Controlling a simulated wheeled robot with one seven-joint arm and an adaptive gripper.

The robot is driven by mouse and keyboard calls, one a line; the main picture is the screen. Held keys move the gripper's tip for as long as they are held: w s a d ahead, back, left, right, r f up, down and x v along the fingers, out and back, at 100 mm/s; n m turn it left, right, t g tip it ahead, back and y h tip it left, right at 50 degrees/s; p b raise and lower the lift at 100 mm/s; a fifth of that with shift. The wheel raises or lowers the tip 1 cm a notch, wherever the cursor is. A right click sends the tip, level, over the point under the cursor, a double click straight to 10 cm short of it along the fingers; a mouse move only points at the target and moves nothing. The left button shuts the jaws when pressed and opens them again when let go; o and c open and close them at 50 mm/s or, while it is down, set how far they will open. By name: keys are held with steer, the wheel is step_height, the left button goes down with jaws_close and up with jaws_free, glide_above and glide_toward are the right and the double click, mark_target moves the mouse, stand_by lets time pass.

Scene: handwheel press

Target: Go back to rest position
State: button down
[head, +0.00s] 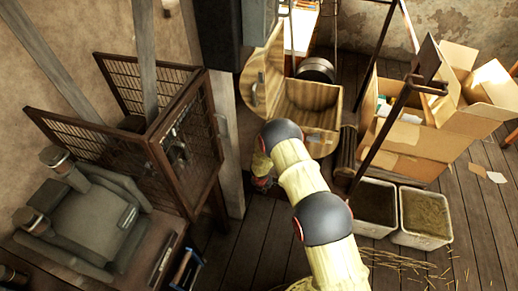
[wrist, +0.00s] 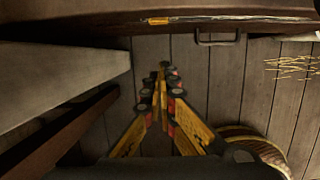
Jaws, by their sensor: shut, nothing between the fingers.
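My gripper (wrist: 162,72) shows in the wrist view with its yellow and black fingers converging at the tips. It is shut and empty, above the dark plank floor (wrist: 185,50). In the head view my yellow and black arm reaches up from the bottom centre, and its far end is bent down by the grey post; the fingers are hidden there.
A mesh cage (head: 185,150) and a grey machine (head: 85,225) stand at left. Cardboard boxes (head: 415,140) and two bins (head: 425,212) are at right. A beam (wrist: 60,85) crosses the left of the wrist view. Floor shows at bottom right.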

steer(key=s+d+r+m+g+h, duration=0.1)
steer(key=s+d+r+m+g, duration=0.15)
steer(key=s+m, duration=0.3)
steer(key=s+d+r+m+g+h, duration=0.1)
steer(key=s+d+r+m, duration=0.15)
steer(key=s+m, duration=0.3)
steer(key=s+d+r+m, duration=0.1)
steer(key=s+r+m, duration=0.3)
steer(key=r, duration=0.6)
steer(key=s+d+r+m, duration=0.2)
steer(key=r+m, duration=0.3)
steer(key=r, duration=0.5)
steer(key=s+d+r+m, duration=0.1)
steer(key=s+r+m, duration=0.3)
steer(key=r, duration=0.6)
steer(key=s+d+r+m+t+y, duration=0.1)
steer(key=s+r+m+t, duration=0.1)
steer(key=s+r, duration=0.3)
steer(key=s+d+r+m+t+y, duration=0.1)
steer(key=s+r, duration=0.5)
steer(key=r, duration=0.8)
steer(key=s+d+r+m+t+y, duration=0.1)
steer(key=s+r+m+t, duration=0.2)
steer(key=r, duration=0.7)
steer(key=s+m, duration=0.2)
steer(key=shift+s, duration=0.3)
